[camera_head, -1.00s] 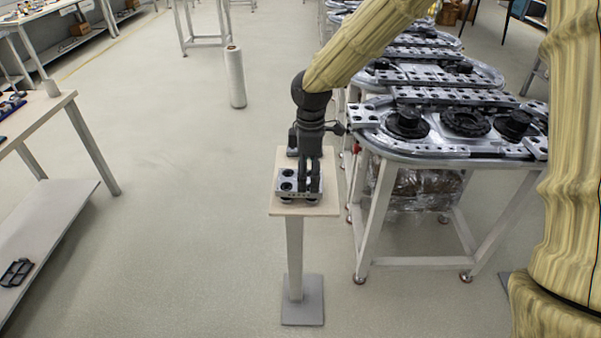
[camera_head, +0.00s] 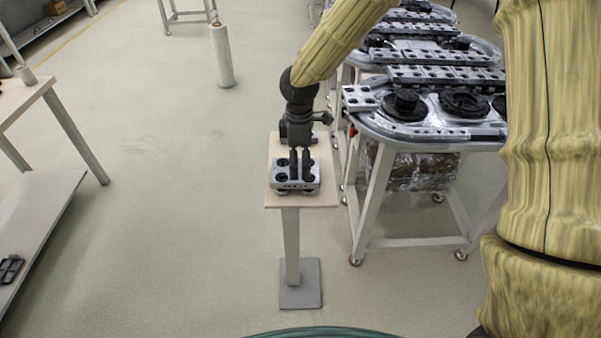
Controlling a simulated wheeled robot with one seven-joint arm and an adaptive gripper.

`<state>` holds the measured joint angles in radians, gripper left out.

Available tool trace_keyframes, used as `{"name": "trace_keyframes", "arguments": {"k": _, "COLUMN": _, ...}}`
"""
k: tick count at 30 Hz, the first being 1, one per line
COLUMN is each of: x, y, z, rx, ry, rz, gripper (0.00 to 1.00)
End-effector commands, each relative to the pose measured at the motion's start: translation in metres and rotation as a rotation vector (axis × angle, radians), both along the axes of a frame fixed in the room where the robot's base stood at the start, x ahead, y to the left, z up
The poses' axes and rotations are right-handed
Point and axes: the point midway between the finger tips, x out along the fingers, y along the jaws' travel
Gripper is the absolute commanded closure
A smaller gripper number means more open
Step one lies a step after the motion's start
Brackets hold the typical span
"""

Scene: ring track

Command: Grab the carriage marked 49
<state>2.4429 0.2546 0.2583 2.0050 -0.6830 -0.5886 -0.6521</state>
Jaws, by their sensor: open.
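A silver carriage (camera_head: 296,187) with dark round wheels or holes sits on the small wooden-topped stand (camera_head: 323,197). Its number is too small to read. My gripper (camera_head: 300,177) points straight down over this carriage, with its dark fingers open at or just above its top. I cannot tell whether the fingers touch it. Another dark and silver part shows behind the gripper on the stand, mostly hidden.
The ring track (camera_head: 440,131) on its white-legged table stands close on the right, with more track tables behind. A white roll (camera_head: 221,56) stands on the floor. A workbench (camera_head: 25,98) is at the left. The floor between is clear.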

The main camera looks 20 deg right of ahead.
Motion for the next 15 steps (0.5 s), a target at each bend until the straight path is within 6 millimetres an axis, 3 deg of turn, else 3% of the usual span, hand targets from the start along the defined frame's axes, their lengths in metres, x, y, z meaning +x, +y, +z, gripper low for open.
{"name": "trace_keyframes", "arguments": {"k": 15, "x": 0.0, "y": -0.003, "z": -0.047, "rx": -0.001, "ry": 0.001, "rz": 0.004, "gripper": 0.0}}
